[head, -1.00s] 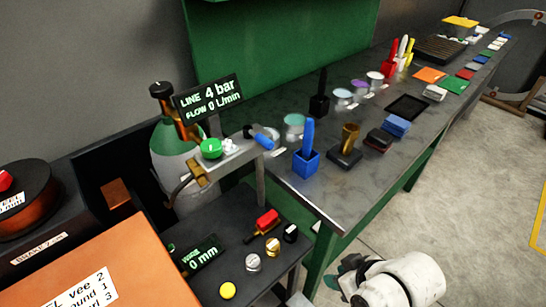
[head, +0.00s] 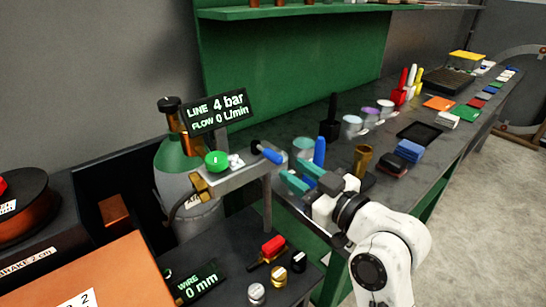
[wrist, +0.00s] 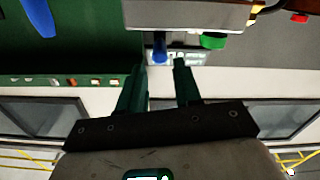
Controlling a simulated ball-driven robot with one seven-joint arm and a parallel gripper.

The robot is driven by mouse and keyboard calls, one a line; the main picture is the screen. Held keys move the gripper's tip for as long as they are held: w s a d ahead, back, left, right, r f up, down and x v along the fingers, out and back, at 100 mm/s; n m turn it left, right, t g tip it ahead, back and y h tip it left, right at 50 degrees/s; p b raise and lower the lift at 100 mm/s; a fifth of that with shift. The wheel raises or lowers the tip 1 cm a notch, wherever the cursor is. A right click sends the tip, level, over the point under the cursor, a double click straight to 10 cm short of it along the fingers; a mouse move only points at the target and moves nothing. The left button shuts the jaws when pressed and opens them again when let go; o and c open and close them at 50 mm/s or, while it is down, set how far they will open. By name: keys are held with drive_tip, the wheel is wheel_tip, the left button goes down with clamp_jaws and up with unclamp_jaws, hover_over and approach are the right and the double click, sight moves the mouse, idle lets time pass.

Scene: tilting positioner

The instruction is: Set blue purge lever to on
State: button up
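The blue purge lever (head: 267,153) sticks out from the right end of a grey metal manifold bar (head: 235,180), pointing right and slightly down in the head view. My gripper (head: 297,174) is open and empty, its two teal fingers just right of and below the lever, apart from it. In the wrist view the lever (wrist: 160,47) hangs from the bar, centred beyond the gap between my open fingers (wrist: 159,68). A display (head: 217,110) above the bar reads LINE 4 bar, FLOW 0 L/min.
A green knob (head: 216,160) sits on the bar left of the lever, by a gas cylinder (head: 181,172). A blue upright handle (head: 319,151) stands close behind my fingers on the workbench (head: 345,185). Buttons and a red-handled switch (head: 273,247) are below.

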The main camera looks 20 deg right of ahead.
sight(281, 162)
drive_tip(key=p+x, duration=0.1)
drive_tip(key=x, duration=0.7)
drive_tip(key=shift+f, duration=0.1)
drive_tip(key=shift+c, duration=0.5)
clamp_jaws()
